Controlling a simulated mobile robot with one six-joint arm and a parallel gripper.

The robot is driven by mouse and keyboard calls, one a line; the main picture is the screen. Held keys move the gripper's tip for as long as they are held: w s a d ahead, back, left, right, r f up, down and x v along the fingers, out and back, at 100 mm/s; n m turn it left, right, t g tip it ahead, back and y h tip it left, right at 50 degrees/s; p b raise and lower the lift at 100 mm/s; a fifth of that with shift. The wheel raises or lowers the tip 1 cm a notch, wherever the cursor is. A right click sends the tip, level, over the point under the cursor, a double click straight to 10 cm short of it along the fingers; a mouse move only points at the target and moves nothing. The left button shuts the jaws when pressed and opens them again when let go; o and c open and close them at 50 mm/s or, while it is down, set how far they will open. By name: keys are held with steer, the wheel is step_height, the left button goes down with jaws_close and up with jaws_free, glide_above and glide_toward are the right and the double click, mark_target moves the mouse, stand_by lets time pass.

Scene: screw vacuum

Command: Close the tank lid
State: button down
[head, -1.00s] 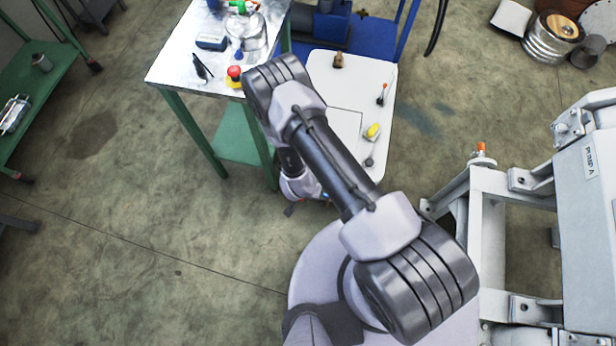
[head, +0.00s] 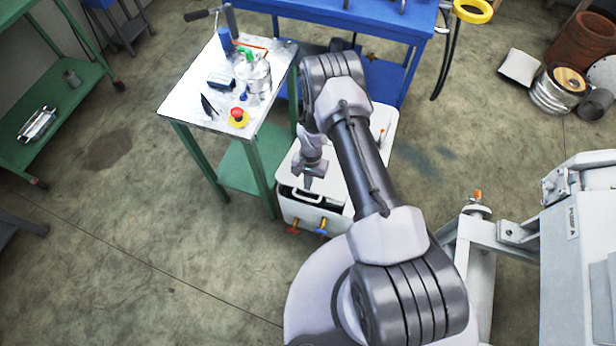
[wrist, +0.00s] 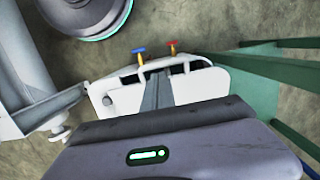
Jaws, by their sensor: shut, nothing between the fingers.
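The white tank (head: 290,206) stands on the floor beyond my base, partly hidden by my arm. Dark gaps show in its near upper part around a pale lid panel (head: 318,200); I cannot tell how far the lid is raised. My gripper (head: 308,186) points down over this near end, shut with nothing held. In the wrist view the grey fingers (wrist: 156,84) lie in front of the white tank end (wrist: 205,86), with dark openings on both sides. I cannot tell whether they touch the lid.
An orange-red valve (head: 294,229) and a blue valve (head: 321,227) stick out from the tank's near side. A green-legged table (head: 185,105) with tools stands to the left. A blue bench (head: 400,40) is behind. White pump framing (head: 505,235) is at the right. Open floor lies left.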

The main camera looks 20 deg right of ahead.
step_height(320, 180, down, 6)
steer(key=b, duration=0.1)
steer(key=shift+s+a+b, duration=0.35)
steer(key=shift+s, duration=0.05)
